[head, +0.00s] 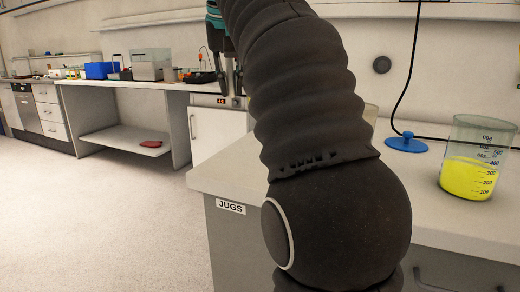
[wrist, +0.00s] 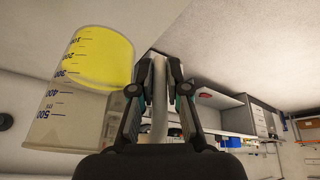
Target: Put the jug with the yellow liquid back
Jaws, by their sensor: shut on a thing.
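My gripper (wrist: 160,70) is shut on a pale upright strip that appears to be a jug's handle; where it joins the jug is unclear. A clear jug with yellow liquid (wrist: 100,58) stands beside the strip, upside down in the rolled wrist view. In the head view a sliver of a clear rim (head: 371,113), apparently of this jug, shows past my arm. Another graduated jug with yellow liquid (head: 468,178) stands upright on the right of the counter. Whether the held jug touches the counter is hidden.
The near counter (head: 428,222) carries a "JUGS" label (head: 231,207) at its left front corner. A blue disc (head: 406,144) with a black cord lies between my arm and the right jug. A far bench (head: 165,86) holds boxes. The floor at left is clear.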

